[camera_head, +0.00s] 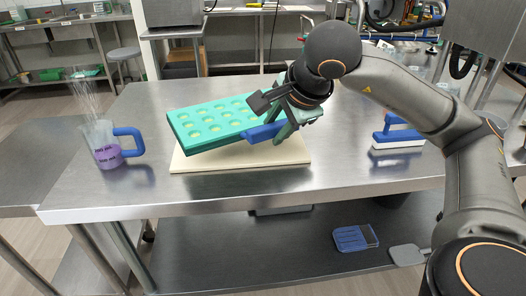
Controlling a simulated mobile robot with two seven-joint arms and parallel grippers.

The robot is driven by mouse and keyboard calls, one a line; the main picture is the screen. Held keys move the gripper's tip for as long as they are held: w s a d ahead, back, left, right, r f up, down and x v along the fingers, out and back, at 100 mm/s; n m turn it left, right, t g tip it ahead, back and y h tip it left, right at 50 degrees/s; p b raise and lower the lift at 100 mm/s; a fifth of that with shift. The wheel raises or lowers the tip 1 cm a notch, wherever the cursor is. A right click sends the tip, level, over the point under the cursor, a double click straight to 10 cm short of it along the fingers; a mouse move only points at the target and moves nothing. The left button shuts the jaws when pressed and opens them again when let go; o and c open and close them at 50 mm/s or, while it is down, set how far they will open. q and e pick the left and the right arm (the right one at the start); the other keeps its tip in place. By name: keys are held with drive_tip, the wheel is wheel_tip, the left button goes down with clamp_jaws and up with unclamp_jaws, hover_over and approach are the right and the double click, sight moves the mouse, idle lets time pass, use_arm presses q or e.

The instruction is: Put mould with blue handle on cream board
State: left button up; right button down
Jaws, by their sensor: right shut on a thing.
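The teal mould (209,123) with round cavities is in the middle of the table, over the cream board (201,159). The mould is tilted, its front left part just above the board. Its blue handle (265,132) is at its right end. My right gripper (276,112) is shut on the mould by the handle, coming in from the right. The gripper's fingertips are partly hidden by the wrist. I cannot tell whether any part of the mould touches the board. My left gripper is not in view.
A clear jug (104,150) with purple liquid and a blue handle stands at the left on the steel table (130,195). A blue and white brush (398,138) lies at the right. The table's front is clear. A lower shelf holds a blue item (353,238).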

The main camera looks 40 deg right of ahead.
drive_tip(key=x, duration=0.5)
drive_tip(key=shift+w+a, duration=0.1)
drive_tip(key=shift+w, duration=0.1)
drive_tip(key=f, duration=0.1)
drive_tip(key=f+b, duration=0.1)
drive_tip(key=f, duration=0.1)
drive_tip(key=shift+w+f, duration=0.15)
drive_tip(key=shift+w, duration=0.2)
drive_tip(key=shift+f, duration=0.25)
drive_tip(key=c, duration=0.5)
unclamp_jaws()
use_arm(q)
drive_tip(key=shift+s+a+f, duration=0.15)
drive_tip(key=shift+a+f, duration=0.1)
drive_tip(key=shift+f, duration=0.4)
use_arm(e)
drive_tip(key=shift+s+r, duration=0.25)
drive_tip(key=shift+r, duration=0.05)
use_arm(q)
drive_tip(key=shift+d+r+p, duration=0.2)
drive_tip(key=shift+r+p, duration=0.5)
drive_tip(key=shift+p, duration=0.25)
use_arm(e)
drive_tip(key=shift+v, duration=5.65)
